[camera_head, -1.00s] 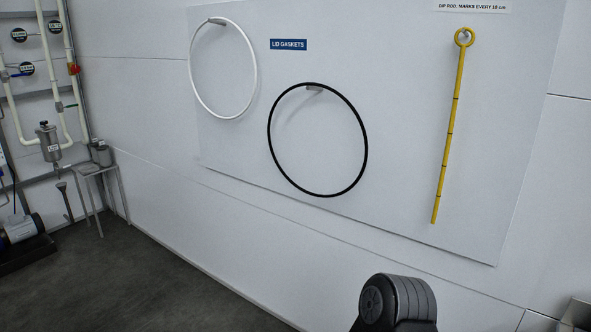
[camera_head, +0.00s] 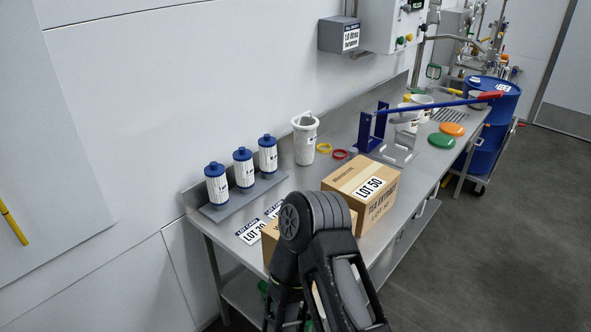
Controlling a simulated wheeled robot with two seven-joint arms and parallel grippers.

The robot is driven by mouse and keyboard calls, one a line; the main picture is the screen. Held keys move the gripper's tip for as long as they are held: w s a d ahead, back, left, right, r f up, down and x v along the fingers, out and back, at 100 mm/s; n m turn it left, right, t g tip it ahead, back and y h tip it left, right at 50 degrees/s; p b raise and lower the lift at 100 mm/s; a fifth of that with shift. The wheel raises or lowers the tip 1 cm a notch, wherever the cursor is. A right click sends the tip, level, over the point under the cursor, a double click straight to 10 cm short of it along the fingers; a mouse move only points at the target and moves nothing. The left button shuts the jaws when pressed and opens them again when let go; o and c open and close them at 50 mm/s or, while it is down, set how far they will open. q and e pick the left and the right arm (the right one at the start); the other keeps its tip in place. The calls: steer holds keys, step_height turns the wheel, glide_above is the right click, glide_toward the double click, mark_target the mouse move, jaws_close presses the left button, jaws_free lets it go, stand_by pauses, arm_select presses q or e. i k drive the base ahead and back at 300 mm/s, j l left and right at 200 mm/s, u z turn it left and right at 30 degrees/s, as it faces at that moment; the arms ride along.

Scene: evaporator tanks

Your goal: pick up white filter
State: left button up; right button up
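Three white filter cartridges with blue caps stand upright in a row on a grey rack (camera_head: 245,197) at the near left end of the steel bench: left (camera_head: 217,188), middle (camera_head: 244,171) and right (camera_head: 268,156). A white basket-like strainer (camera_head: 305,143) with a handle stands upright just beyond them. Black links of my own arm fill the bottom middle, in front of the bench. No gripper fingers show, so I cannot see how either gripper stands relative to the filters.
A carton marked LOT 50 (camera_head: 362,187) stands on the steel bench (camera_head: 345,143); another carton (camera_head: 264,238) is partly hidden by my arm. A blue press with a long lever (camera_head: 374,128) and coloured discs (camera_head: 441,140) lie farther back. Grey floor (camera_head: 520,230) is clear at right.

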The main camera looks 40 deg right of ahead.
mark_target(215, 174)
steer(key=i+j+z, duration=0.2)
steer(key=z, duration=0.25)
steer(key=i+j+z, duration=0.15)
steer(key=z, duration=0.35)
steer(key=i+j+z, duration=0.1)
steer(key=j+z, duration=0.6)
steer(key=z, duration=0.25)
steer(key=j+z, duration=0.65)
steer(key=j, duration=0.2)
